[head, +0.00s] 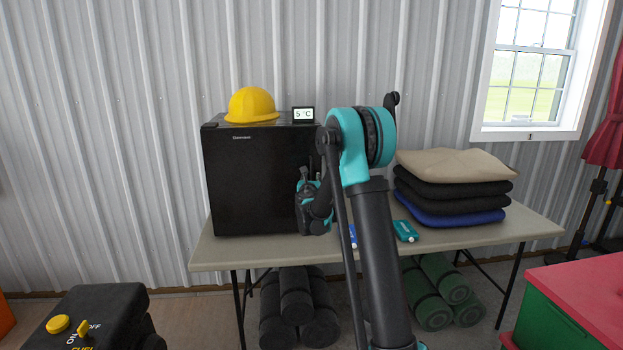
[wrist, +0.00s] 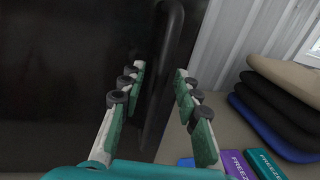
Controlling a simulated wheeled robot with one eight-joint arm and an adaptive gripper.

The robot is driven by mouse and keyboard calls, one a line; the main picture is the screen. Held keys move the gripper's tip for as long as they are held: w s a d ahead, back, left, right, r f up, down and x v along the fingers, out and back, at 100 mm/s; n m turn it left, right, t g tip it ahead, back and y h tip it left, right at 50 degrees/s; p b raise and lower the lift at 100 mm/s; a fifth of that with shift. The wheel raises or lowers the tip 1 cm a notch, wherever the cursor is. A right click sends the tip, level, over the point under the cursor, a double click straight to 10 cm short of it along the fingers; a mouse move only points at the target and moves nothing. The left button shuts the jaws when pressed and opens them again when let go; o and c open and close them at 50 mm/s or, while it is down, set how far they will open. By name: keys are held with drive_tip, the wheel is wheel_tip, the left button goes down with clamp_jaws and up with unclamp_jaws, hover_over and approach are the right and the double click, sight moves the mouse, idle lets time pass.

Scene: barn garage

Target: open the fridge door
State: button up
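The black fridge (head: 252,185) stands on the table's left half, and its door looks shut. In the wrist view the dark door front (wrist: 60,80) fills the left side. A dark vertical handle (wrist: 168,55) runs along the door's right edge. My gripper (wrist: 160,70) is open, one finger on each side of the handle's lower part. I cannot tell whether either finger touches it. In the head view my gripper (head: 306,190) is at the fridge's right front edge, and my arm hides the handle.
A yellow hard hat (head: 252,105) and a small temperature display (head: 303,115) sit on the fridge. Folded blankets (head: 455,185) and freezer packs (head: 405,231) lie on the table (head: 220,257) to the right.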

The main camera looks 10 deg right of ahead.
drive_tip(key=shift+w, duration=0.3)
drive_tip(key=shift+c, duration=0.3)
drive_tip(key=shift+d, duration=0.1)
clamp_jaws()
